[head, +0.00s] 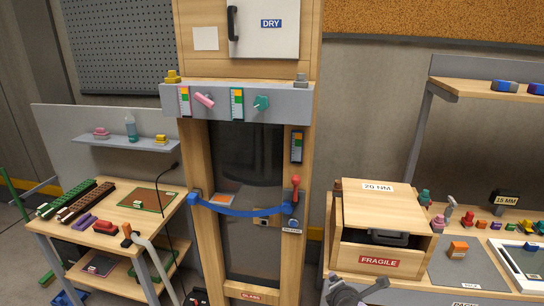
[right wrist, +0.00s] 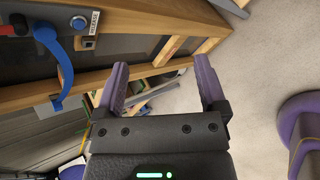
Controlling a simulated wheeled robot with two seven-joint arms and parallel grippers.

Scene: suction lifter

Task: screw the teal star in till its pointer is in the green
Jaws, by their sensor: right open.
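The teal star (head: 261,102) is a small knob on the front of the grey crossbar (head: 222,91) of the wooden lifter frame in the head view. An upright colour scale (head: 237,104) with a green part stands just left of it. The star's pointer is too small to read. My right gripper (right wrist: 161,75) is open and empty in the right wrist view, with its two purple fingers wide apart. It is away from the star, which that view does not show. My left gripper is in neither view.
A pink knob (head: 205,100) with its own scale (head: 184,101) sits left on the crossbar. A blue strap (head: 240,211) and red lever (head: 295,188) are lower on the frame. A wooden crate (head: 378,262) stands right; a cluttered bench (head: 128,217) stands left.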

